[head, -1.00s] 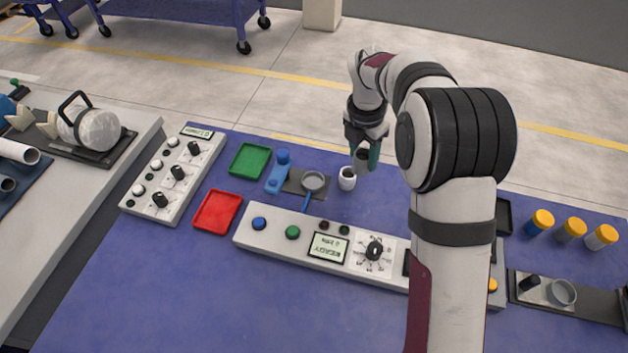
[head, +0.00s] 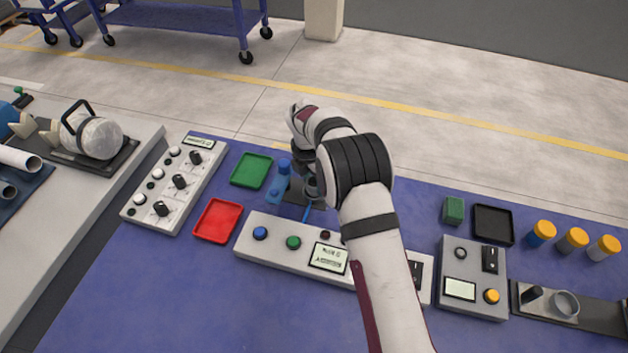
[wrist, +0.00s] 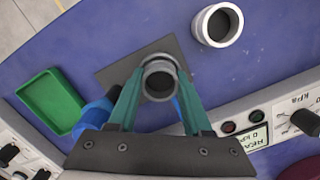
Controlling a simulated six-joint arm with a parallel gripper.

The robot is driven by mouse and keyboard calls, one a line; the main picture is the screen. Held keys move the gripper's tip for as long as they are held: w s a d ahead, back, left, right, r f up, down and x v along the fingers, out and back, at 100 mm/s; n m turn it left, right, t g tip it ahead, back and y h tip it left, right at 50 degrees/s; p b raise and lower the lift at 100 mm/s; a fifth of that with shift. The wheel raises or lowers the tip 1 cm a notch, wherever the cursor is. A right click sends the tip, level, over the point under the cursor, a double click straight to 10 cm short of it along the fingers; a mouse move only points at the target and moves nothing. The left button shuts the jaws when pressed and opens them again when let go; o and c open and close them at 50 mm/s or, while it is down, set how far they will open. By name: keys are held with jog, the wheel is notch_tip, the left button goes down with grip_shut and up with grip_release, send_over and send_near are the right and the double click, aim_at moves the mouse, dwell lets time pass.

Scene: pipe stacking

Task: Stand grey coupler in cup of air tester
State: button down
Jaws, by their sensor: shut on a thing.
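My gripper (wrist: 158,88) is shut on the grey coupler (wrist: 160,65); its teal fingers pinch it from both sides in the wrist view. The coupler's open end faces the camera. In the head view my gripper (head: 312,186) is over the air tester, whose blue clamp (head: 283,167) and dark base plate (wrist: 118,73) show. The cup is hidden under the coupler and fingers, so I cannot tell whether the coupler is inside it or above it.
A white coupler (wrist: 218,26) stands close by on the blue table. A green tray (head: 251,171) and red tray (head: 218,220) lie left. The control panel (head: 272,241) runs along the near side. Another cup fixture (head: 565,304) is at far right.

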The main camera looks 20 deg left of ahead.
aim_at(310, 185)
jog(key=shift+c, duration=1.7)
grip_release()
notch_tip(310, 185, up, 12)
jog(key=s, duration=0.1)
jog(key=s+d+r+m, duration=0.6)
jog(key=d+r+m, duration=0.2)
jog(key=d+m, duration=0.15)
jog(key=s+d+m+y, duration=0.1)
jog(key=s+d+m, duration=0.3)
jog(key=s+m, duration=0.4)
jog(key=s+d+m+g, duration=0.1)
jog(key=s+d+m, duration=0.3)
jog(key=s+m, duration=0.5)
jog(key=s+d+m+y, duration=0.1)
jog(key=s+d+m, duration=0.3)
jog(key=s+m, duration=0.5)
jog(key=shift+s+f+y, duration=0.3)
jog(key=shift+s+f, duration=0.15)
jog(key=shift+s, duration=0.15)
